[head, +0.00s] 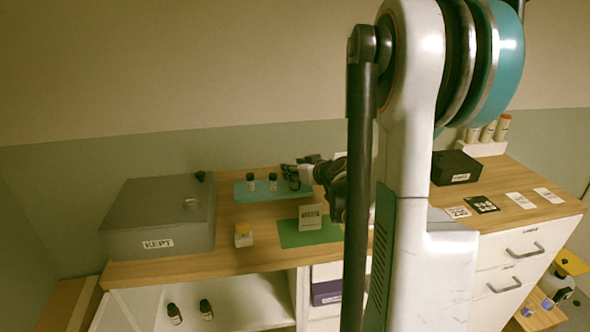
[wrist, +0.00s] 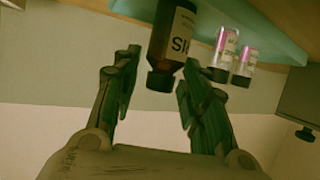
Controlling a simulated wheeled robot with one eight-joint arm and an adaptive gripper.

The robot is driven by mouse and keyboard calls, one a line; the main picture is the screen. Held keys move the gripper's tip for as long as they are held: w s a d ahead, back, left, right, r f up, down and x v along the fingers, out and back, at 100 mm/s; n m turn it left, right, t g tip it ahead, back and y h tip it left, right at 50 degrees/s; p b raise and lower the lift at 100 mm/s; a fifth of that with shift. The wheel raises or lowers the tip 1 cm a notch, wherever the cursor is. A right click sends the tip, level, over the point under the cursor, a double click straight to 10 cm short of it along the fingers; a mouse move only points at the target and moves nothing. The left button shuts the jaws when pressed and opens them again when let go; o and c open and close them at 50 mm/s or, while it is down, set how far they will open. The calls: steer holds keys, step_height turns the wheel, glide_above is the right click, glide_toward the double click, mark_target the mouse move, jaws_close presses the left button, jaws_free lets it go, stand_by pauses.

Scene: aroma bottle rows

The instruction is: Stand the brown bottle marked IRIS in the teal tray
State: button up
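The teal tray (head: 258,197) lies at the back of the wooden counter, and its edge also shows in the wrist view (wrist: 265,32). A brown bottle (head: 294,183) with a dark cap is at the tray's right end, seemingly upright on it. In the inverted wrist view the brown bottle (wrist: 163,50) is between the fingers. Its label is partly cut off; the large letters that show fit the upside-down end of IRIS. My gripper (wrist: 160,82) is open around its cap end, with a gap on the left side. In the head view my gripper (head: 303,173) is beside the bottle.
Two small bottles (head: 250,183) (head: 272,182) stand on the tray's left part. A grey KEPT box (head: 160,220) is left, a green mat (head: 295,238) with a beige block (head: 310,217) in front. Two dark bottles (head: 174,314) (head: 206,309) stand on a lower shelf.

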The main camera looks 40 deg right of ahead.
steer(key=shift+r, duration=0.1)
steer(key=shift+r, duration=0.15)
steer(key=p+v, duration=0.4)
steer(key=v, duration=0.8)
steer(key=shift+d, duration=0.1)
stand_by(1.0)
